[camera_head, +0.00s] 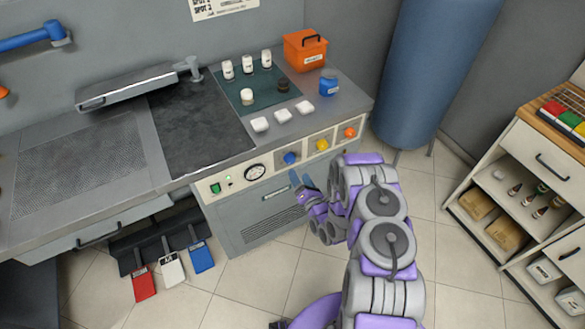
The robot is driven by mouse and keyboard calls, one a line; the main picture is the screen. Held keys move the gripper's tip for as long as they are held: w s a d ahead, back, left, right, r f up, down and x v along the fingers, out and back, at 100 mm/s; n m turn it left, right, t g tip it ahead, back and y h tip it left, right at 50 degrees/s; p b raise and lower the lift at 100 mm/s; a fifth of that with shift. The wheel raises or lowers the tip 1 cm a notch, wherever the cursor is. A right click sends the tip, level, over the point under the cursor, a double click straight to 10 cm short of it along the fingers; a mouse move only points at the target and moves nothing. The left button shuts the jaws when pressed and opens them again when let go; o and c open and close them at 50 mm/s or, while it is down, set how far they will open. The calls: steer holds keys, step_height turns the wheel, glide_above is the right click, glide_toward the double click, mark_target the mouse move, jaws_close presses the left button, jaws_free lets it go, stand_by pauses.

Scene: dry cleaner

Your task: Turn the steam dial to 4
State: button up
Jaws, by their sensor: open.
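A front panel on the counter carries a blue knob (290,158), a yellow knob (322,144) and an orange knob (350,132). A round white gauge (255,172) sits to their left. I cannot read any labels or numbers, so I cannot tell which knob is the steam dial or its setting. My gripper (301,179) is open, its blue-grey fingertips just below the blue knob in the picture, seemingly apart from it. My purple and grey arm rises from the lower right. It covers part of the cabinet front below the knobs.
Green and red controls (215,188) sit left of the gauge. The counter (225,105) holds white bottles, an orange box (304,50) and a blue jar (329,83). A blue tank (435,70) stands right of it. Shelves (540,165) stand far right. Floor between is clear.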

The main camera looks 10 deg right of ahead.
mark_target(292, 161)
steer(key=x, duration=0.8)
steer(key=shift+b, duration=0.4)
steer(key=shift+c, duration=0.5)
steer(key=shift+s, duration=0.1)
steer(key=c, duration=1)
steer(key=shift+o, duration=0.2)
steer(key=shift+d, duration=0.1)
